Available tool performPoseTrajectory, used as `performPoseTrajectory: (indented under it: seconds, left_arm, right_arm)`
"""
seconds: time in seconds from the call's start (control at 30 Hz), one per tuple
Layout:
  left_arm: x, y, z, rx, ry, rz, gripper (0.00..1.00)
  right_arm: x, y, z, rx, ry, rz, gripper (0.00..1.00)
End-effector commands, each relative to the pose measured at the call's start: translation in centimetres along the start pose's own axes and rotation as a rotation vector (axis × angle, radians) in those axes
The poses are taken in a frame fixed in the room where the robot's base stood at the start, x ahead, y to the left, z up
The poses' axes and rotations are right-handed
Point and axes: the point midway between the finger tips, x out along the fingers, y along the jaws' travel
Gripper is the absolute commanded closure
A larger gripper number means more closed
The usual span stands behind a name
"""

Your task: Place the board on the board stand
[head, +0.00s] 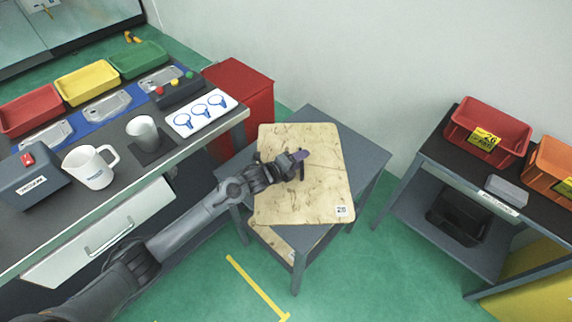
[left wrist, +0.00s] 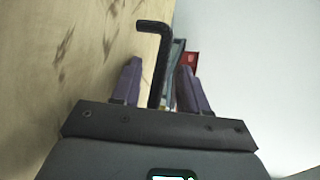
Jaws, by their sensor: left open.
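The board (head: 325,190) is a pale, stained wooden sheet with a "26" label near its lower right corner. It lies over the top of a small grey table (head: 368,160), apparently the stand, and covers much of it. My left gripper (head: 299,163) is above the board's middle. The left wrist view shows its two purple fingers (left wrist: 160,85) apart, with the board's face (left wrist: 70,70) along the left. A black bent handle (left wrist: 153,50) shows between or just beyond the fingers; I cannot tell whether they touch it. My right gripper is out of view.
A red bin (head: 240,95) stands behind the small table. A shelf table (head: 440,150) with red and orange bins is at right. Green floor lies between.

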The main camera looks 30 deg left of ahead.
Motion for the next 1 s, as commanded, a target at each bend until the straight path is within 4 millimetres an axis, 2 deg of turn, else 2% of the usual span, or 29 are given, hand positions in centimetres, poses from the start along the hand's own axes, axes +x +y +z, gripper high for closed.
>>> performPoseTrajectory:
  seconds: [0.4,0.6,0.8,1.0]
  left_arm:
    - [-7.3,-0.2,0.0,0.002,0.001,0.002,0.56]
    - [-9.9,-0.1,0.0,0.001,0.001,0.001,0.56]
    - [-11.0,-0.1,-0.1,0.0,0.001,-0.001,0.56]
    - [-11.1,-0.1,0.0,0.0,0.0,-0.002,0.56]
  right_arm:
    - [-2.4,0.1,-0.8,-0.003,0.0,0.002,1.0]
    - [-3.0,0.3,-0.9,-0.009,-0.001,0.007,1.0]
    - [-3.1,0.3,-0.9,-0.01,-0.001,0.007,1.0]
    - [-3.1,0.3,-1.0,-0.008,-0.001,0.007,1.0]
